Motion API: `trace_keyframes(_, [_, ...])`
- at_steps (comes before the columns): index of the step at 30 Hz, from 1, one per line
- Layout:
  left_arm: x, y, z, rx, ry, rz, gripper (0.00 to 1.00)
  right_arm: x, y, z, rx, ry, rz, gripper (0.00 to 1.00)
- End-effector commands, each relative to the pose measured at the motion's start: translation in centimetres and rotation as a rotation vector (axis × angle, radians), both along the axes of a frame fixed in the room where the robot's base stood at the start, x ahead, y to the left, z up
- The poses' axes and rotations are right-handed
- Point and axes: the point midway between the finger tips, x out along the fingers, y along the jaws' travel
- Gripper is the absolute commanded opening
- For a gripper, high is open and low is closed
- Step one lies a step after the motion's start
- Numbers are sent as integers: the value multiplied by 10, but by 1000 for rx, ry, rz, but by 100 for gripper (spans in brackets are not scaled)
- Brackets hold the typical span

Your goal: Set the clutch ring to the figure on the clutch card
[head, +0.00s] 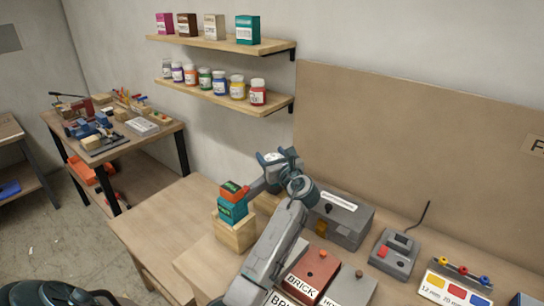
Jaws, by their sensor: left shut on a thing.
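A teal and orange tool (232,210), which looks like a drill, stands upright in a wooden block (235,235) on the bench. My left gripper (257,186) reaches it from the right and is shut on it near its orange top. The clutch ring cannot be made out at this size, and the fingertips hide part of the tool's right side. I cannot pick out a clutch card or read its figure. My right gripper is not in view.
Right of my left arm are a grey box (340,220), a red-brown BRICK block (313,272), a grey block (352,288), a grey device with a red button (394,255) and a colour-patched board (455,290). Shelves (215,42) hang above. The bench's left part (160,225) is clear.

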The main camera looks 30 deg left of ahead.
Motion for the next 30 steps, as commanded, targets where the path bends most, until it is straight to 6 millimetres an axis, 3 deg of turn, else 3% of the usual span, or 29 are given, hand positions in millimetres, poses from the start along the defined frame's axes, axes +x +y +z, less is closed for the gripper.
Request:
trace_keyframes(21, [-7, 2, 0, -2, 1, 488, 36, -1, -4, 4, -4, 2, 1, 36])
trace_keyframes(30, [-9, 2, 0, -2, 1, 601, 36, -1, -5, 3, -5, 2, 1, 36])
